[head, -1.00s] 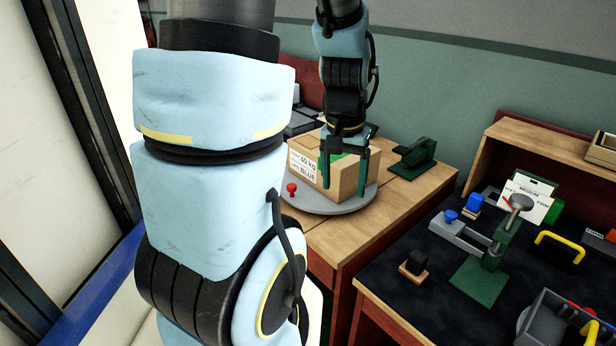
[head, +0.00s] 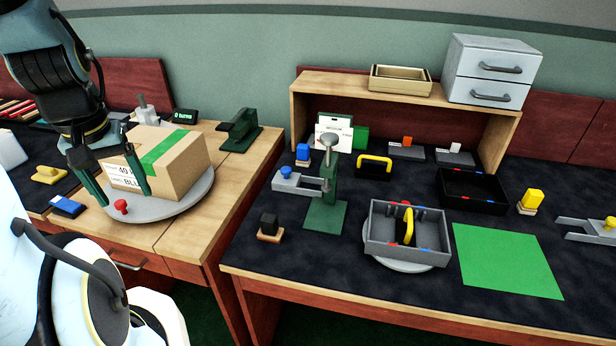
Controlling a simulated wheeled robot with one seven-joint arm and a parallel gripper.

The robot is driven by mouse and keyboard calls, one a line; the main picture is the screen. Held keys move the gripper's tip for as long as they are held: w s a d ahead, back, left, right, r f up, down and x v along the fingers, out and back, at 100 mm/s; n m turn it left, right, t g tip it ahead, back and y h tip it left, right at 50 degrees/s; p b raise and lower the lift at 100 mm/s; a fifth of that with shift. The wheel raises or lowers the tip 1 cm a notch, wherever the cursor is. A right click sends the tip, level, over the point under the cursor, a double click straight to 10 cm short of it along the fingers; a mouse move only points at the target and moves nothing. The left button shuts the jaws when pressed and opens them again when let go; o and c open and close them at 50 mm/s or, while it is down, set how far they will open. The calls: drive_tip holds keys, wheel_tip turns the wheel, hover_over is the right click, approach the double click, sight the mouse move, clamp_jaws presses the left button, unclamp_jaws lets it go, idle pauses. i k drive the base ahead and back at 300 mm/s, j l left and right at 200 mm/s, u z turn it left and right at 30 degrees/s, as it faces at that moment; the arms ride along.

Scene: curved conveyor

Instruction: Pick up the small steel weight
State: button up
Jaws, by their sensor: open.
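I cannot pick out a small steel weight with certainty. A small grey metal piece with an upright knob (head: 145,110) stands behind the cardboard box, its lower part hidden; I cannot tell if it is the weight. My gripper (head: 125,198) is open at the left, its two green fingers pointing down. They are in front of the near-left side of the cardboard box (head: 182,168) and partly cover its label. The box has green tape and sits on a round grey turntable (head: 176,208). I see nothing held between the fingers.
A red knob (head: 121,207) stands at the turntable's near edge. A green stapler-like tool (head: 240,130) is to the right. The dark right bench holds a green press (head: 325,205), a grey divided tray (head: 380,240), a black tray (head: 472,204) and a bare green mat (head: 507,262).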

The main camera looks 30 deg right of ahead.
sight(406, 228)
drive_tip(key=k+l+u, duration=0.1)
drive_tip(key=u, duration=0.6)
drive_tip(key=k+l+u, duration=0.3)
drive_tip(key=k+u, duration=0.15)
drive_tip(key=k+l+u, duration=0.1)
drive_tip(key=k+u, duration=0.3)
drive_tip(key=k, duration=0.2)
drive_tip(key=k+u, duration=0.15)
drive_tip(key=k, duration=1.2)
